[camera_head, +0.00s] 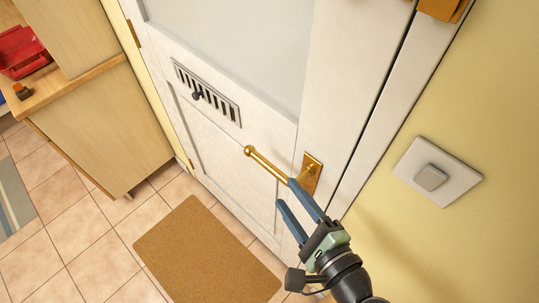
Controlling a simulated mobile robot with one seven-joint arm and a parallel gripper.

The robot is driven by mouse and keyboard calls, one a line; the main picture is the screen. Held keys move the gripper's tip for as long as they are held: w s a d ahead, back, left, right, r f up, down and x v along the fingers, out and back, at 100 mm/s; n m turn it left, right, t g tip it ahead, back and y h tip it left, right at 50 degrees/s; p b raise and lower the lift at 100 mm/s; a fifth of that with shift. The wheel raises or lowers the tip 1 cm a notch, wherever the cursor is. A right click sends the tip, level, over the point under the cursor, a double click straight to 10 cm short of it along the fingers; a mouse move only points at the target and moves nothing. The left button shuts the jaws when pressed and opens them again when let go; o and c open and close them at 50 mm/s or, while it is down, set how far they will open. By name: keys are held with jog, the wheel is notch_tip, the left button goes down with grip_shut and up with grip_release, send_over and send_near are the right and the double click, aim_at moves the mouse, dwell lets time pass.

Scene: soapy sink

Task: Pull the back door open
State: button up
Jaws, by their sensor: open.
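The white back door (245,155) fills the middle of the head view and stands in its frame, looking closed. A brass lever handle (268,164) sticks out to the left from its brass plate (312,175) near the door's right edge. My gripper (284,192) is open, its two blue-grey fingers pointing up and left. The upper finger's tip overlaps the handle near the plate in the picture. The lower finger is below the handle. I cannot tell whether either finger touches it.
A brown doormat (205,255) lies on the tiled floor before the door. A wooden cabinet (105,130) with a red container (22,50) on top stands at left. A light switch (436,173) is on the yellow wall at right. A dark knob and vent (222,104) are on the door.

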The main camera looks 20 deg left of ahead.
aim_at(271, 172)
jog(key=p+x, duration=0.1)
jog(key=x, duration=0.9)
jog(key=shift+w+a+f+p, duration=0.1)
jog(key=shift+w+a+p, duration=0.1)
jog(key=shift+w+p, duration=0.1)
jog(key=shift+s, duration=0.1)
grip_shut()
dwell(0.8)
